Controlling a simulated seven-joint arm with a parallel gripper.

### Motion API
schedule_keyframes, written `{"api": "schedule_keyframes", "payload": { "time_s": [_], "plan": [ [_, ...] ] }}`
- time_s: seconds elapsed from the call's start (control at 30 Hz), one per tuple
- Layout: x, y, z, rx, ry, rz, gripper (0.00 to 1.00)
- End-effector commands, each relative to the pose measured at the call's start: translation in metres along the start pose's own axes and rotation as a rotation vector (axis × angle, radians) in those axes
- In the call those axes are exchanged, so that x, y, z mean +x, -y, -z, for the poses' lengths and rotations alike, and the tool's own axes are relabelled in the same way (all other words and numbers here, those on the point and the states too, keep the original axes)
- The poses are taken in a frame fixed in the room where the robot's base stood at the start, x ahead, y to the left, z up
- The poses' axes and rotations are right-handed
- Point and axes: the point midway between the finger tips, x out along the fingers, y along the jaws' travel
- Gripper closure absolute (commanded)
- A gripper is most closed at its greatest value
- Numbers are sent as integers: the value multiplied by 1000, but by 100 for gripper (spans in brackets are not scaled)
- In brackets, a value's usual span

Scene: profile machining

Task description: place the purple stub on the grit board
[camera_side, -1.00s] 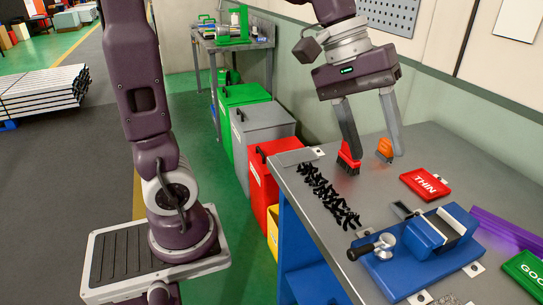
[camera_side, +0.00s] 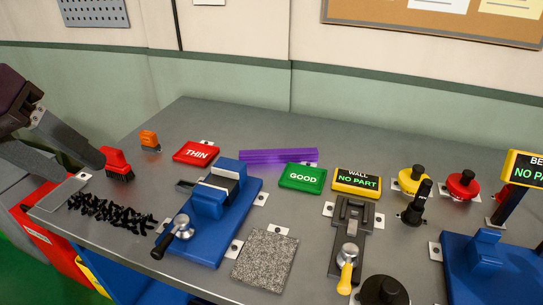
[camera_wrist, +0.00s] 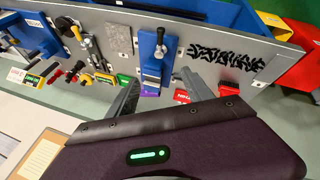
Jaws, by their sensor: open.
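A long purple bar (camera_side: 278,155) lies flat on the bench behind the green GOOD plate in the side view. I cannot make out a separate purple stub.
A red brush (camera_side: 118,163), orange brush (camera_side: 150,139), red THIN plate (camera_side: 196,153) and black shavings (camera_side: 110,209) are left. Gauges and a blue fixture (camera_side: 500,265) stand right.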

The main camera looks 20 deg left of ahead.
Motion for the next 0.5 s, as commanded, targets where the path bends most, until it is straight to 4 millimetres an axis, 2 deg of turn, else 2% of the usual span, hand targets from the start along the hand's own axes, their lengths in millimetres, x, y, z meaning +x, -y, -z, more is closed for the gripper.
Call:
{"api": "schedule_keyframes", "payload": {
  "time_s": [0.03,0.1,0.17,0.23,0.27,0.3,0.37,0.4,0.5],
  "plan": [
    [17,-27,31,-148,51,-50,41],
    [45,-63,75,-379,117,-122,41],
    [76,-90,111,-583,177,-173,41],
    [120,-114,150,-825,251,-220,41],
    [142,-122,166,-930,283,-236,41],
    [172,-131,184,-1071,328,-255,41],
    [218,-139,208,-1274,388,-274,41],
    [248,-141,219,-1399,426,-283,41],
    [308,-139,238,-1651,498,-294,41]
  ]
}}
